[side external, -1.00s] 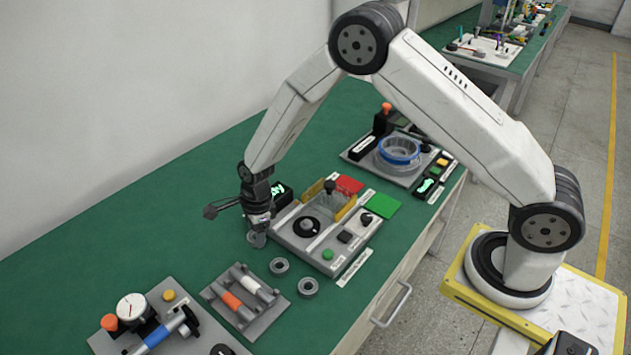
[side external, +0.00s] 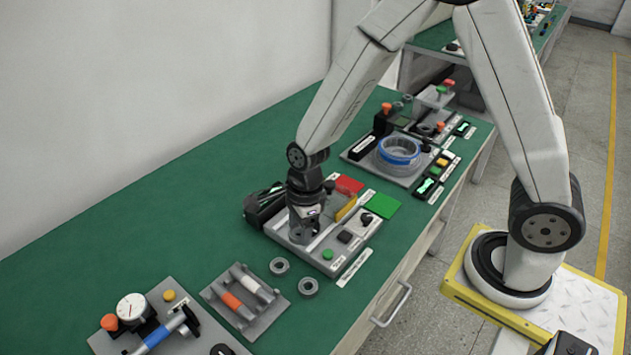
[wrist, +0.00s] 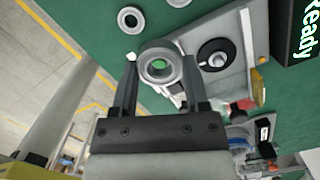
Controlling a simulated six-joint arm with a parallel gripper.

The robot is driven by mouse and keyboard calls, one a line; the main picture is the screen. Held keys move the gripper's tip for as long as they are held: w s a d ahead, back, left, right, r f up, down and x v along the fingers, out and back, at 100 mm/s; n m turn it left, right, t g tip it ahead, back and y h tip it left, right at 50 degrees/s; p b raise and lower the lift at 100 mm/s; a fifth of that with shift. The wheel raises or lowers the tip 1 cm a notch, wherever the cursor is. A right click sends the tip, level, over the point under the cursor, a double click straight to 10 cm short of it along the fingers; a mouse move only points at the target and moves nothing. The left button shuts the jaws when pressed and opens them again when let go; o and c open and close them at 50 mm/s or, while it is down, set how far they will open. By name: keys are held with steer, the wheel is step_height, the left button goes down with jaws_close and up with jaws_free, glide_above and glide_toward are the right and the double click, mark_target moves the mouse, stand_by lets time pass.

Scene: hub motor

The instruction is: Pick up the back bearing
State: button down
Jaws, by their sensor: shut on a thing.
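A grey ring, the back bearing (wrist: 160,80), sits between the fingertips of my gripper (wrist: 159,70) in the wrist view, with its hole facing the camera. My gripper is shut on it from both sides. In the side view my gripper (side external: 304,222) points down over the grey test station (side external: 281,233), and the arm's end hides the middle of that station. The station's black round seat (wrist: 214,54) shows to the right of the bearing in the wrist view. I cannot tell the bearing's exact height above the station.
Two more grey bearings lie on the green bench, one (side external: 279,266) behind the other (side external: 308,287). A rack with orange and white rods (side external: 245,295) lies left of them. A black display box (side external: 264,205) stands behind the station. The bench's back left is clear.

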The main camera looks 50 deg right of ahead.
steer(key=shift+s+d+r, duration=0.1)
steer(key=shift+s+r, duration=0.1)
steer(key=shift+s, duration=0.3)
stand_by(0.3)
